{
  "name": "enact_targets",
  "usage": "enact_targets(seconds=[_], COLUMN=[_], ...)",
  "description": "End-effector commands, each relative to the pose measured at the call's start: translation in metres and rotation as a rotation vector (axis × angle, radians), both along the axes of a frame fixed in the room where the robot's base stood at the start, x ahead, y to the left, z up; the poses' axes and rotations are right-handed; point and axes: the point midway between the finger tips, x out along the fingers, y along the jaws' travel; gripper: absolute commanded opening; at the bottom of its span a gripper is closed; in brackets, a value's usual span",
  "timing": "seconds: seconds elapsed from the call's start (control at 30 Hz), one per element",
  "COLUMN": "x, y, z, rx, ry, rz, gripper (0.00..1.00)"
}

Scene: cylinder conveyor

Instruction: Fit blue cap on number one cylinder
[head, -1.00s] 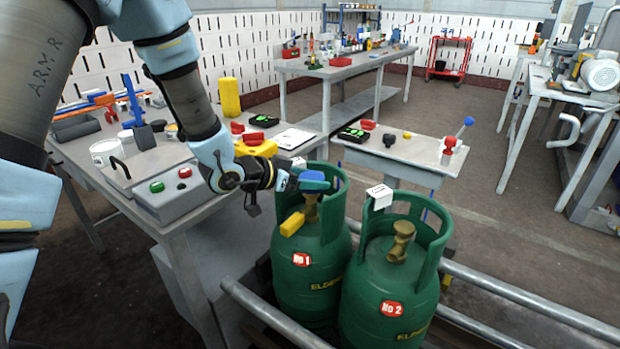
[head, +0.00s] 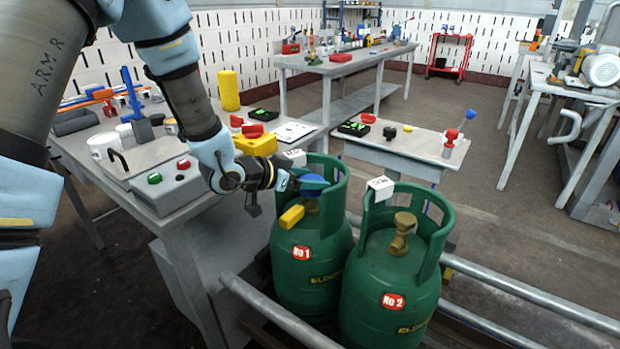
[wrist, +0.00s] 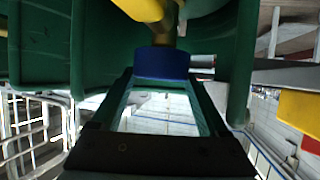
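The number one cylinder (head: 310,262) is a green gas bottle with a red "No 1" label, standing upright on the conveyor. Its brass valve is mostly hidden in the head view; a yellow part (head: 291,216) sticks out in front. My gripper (head: 304,184) reaches in from the left through the collar, over the valve. The blue cap (wrist: 161,62) sits between my fingertips in the wrist view, with both fingers against its sides. It appears to meet the end of the brass valve (wrist: 163,38); how far it is seated cannot be told.
The number two cylinder (head: 390,285) stands close on the right, with a white tag (head: 381,187) on its collar. Conveyor rails (head: 530,295) run beside both. A workbench (head: 215,200) stands to the left, and a small table (head: 420,146) behind the cylinders.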

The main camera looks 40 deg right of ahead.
Motion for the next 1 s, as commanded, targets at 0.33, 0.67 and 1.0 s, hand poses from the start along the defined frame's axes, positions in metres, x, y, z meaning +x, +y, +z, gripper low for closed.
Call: enact_targets(seconds=[0.33,0.67,1.0], x=[0.003,0.005,0.005], y=[0.001,0.032,0.087], z=[-0.001,0.012,0.039], rx=[0.003,0.005,0.005], ry=[0.000,0.000,0.000], rz=[0.005,0.011,0.009], gripper=[1.00,1.00,1.00])
